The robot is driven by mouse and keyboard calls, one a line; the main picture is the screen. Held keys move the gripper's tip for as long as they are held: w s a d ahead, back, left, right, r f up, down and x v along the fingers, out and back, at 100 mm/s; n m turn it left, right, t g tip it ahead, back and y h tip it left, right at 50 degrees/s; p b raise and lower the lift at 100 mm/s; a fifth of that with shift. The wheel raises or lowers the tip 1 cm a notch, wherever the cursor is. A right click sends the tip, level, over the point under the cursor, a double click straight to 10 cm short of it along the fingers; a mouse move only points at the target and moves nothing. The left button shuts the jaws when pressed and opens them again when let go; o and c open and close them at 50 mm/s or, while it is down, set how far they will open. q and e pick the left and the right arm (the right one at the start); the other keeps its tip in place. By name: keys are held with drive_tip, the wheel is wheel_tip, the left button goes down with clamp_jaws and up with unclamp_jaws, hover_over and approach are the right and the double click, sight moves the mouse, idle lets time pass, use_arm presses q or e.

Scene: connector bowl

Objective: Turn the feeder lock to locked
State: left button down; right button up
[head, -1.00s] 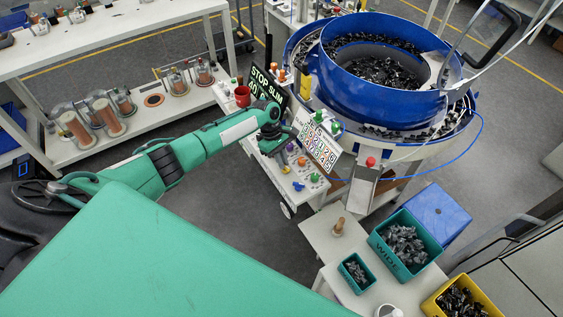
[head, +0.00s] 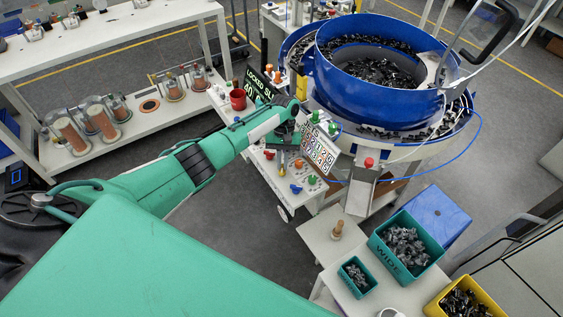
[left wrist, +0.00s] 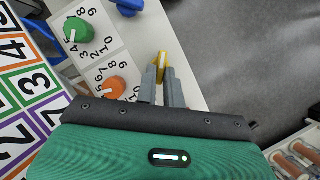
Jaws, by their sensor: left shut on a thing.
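My left gripper (head: 284,148) reaches over the control panel (head: 322,190) in front of the feeder. In the left wrist view the left gripper (left wrist: 161,82) is shut on a yellow knob (left wrist: 163,62) with a pale pointer line. The fingers hide part of this knob, and no label for it can be read. In the head view a dark display (head: 262,86) behind the arm shows "LOCKED SL", partly cut off by the arm. My right gripper is not in view.
The wrist view shows a green dial (left wrist: 78,30), an orange dial (left wrist: 108,88) and a blue knob (left wrist: 128,5) near the fingers. The blue bowl feeder (head: 385,75) stands behind the panel. Connector bins (head: 383,262) are at the right.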

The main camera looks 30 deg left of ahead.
use_arm(q)
drive_tip(key=shift+m+y, duration=0.3)
drive_tip(key=shift+m, duration=0.4)
drive_tip(key=shift+d, duration=0.1)
drive_tip(key=c, duration=1.5)
unclamp_jaws()
drive_tip(key=shift+w+r, duration=0.1)
drive_tip(key=shift+w+r, duration=0.15)
drive_tip(key=shift+r, duration=0.15)
drive_tip(key=shift+b+v, duration=1.5)
drive_tip(key=shift+v, duration=5)
